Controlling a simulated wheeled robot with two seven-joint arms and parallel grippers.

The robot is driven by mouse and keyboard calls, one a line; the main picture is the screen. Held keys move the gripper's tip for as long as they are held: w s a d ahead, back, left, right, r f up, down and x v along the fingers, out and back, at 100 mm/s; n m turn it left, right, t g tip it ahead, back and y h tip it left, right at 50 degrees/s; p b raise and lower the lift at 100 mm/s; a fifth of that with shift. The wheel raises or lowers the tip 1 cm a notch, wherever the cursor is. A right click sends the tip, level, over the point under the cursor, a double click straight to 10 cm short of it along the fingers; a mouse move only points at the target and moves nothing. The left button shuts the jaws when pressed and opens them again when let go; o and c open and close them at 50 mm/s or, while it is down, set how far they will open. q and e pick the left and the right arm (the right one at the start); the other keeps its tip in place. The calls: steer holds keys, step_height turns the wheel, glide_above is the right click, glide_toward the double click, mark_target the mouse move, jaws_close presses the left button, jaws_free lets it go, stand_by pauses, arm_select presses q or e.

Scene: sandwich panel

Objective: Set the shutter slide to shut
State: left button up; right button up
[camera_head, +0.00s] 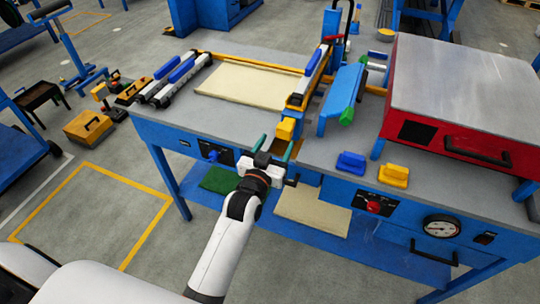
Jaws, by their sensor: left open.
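My left gripper (273,148) is at the front edge of the blue workbench, its white arm coming up from below. Its two green-tipped fingers are apart, and nothing shows between them. A yellow block (285,129) on the end of a rail is just beyond the fingertips; I cannot tell whether they touch. A small black handle (292,181) shows just right of the gripper at the bench front. I cannot tell for sure which part is the shutter slide; the gripper hides part of the bench front. My right gripper is not in view.
The grey benchtop (225,122) carries a cream panel (256,84) at left. A blue bar (342,98) stands right of the rail. A red-sided press (440,135) fills the right. A red knob (375,206) and gauge (441,226) are on the front.

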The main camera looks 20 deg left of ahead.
arm_select(q)
steer(key=s, duration=0.3)
steer(key=shift+s, duration=0.35)
steer(key=s+d+f+g, duration=0.1)
steer(key=s+f+g, duration=0.25)
steer(key=f, duration=0.75)
steer(key=s+f+m+g+h, duration=0.15)
steer(key=s+f, duration=0.25)
steer(key=f, duration=0.6)
steer(key=s+d+f+g+y, duration=0.1)
steer(key=s+f+g, duration=0.2)
steer(key=f, duration=0.8)
steer(key=s+a+f+g, duration=0.3)
steer(key=s+f+g, duration=0.1)
steer(key=s+f, duration=0.95)
steer(key=s+a+f+g, duration=0.2)
steer(key=s+f, duration=0.1)
steer(key=s, duration=0.7)
steer(key=s+a+f+g+y, duration=0.1)
steer(key=s+a+f+g, duration=0.2)
steer(key=s, duration=0.7)
steer(key=shift+a+f, duration=0.2)
steer(key=shift+f, duration=0.25)
steer(key=shift+m, duration=0.25)
